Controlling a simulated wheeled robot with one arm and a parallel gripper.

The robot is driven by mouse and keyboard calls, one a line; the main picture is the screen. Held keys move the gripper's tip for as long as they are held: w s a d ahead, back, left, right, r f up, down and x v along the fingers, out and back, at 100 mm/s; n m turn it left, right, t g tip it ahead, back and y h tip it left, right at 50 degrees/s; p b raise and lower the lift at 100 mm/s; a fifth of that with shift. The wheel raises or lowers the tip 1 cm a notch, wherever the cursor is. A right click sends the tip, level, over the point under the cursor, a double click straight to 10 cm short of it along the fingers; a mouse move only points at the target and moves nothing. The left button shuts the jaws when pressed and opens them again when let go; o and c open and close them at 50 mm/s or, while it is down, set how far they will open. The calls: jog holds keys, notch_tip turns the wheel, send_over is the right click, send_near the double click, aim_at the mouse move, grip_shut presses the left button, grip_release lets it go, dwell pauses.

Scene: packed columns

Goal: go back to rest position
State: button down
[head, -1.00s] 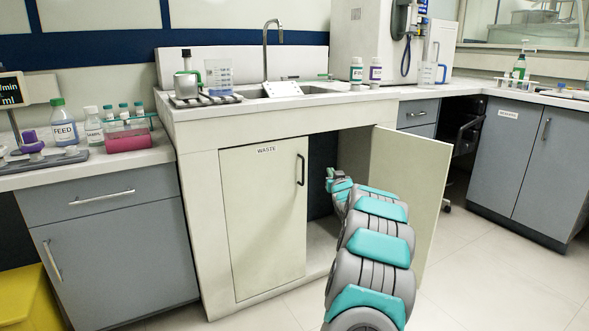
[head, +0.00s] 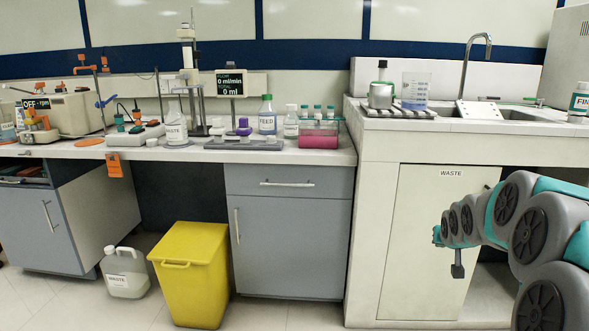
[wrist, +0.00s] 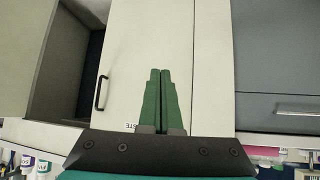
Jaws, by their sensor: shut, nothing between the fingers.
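My gripper (head: 437,236) is at the end of my grey and teal arm, in front of the sink cabinet at the right of the head view. In the wrist view my gripper (wrist: 160,72) shows two green fingers pressed together with nothing between them. Behind them is the cream cabinet door (wrist: 150,45) marked WASTE, with its black handle (wrist: 101,93) to the left of the fingers. In the head view the same door (head: 415,240) is shut. The fingers look apart from the door, though the gap is hard to judge.
A grey drawer cabinet (head: 289,240) stands left of the sink cabinet. A yellow bin (head: 190,280) and a white WASTE jug (head: 126,272) are on the floor. Bottles and devices crowd the counter (head: 310,157). The wrist view shows the open cabinet interior (wrist: 68,65) at left.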

jog(key=s+a+f+n+g+y, duration=0.1)
jog(key=s+a+f+g, duration=0.15)
jog(key=s+a, duration=0.7)
jog(key=s+a+f+n+g+y, duration=0.1)
jog(key=s+a+g, duration=0.2)
jog(key=s+a, duration=0.65)
jog(key=s+a+f+n+g, duration=0.1)
jog(key=s+a+g, duration=0.1)
jog(key=s, duration=1.1)
jog(key=s+a+f+g+y, duration=0.1)
jog(key=s+a+g, duration=0.2)
jog(key=s, duration=1.1)
jog(key=shift+a+n, duration=0.2)
jog(key=shift+n, duration=0.2)
jog(key=shift+f, duration=0.1)
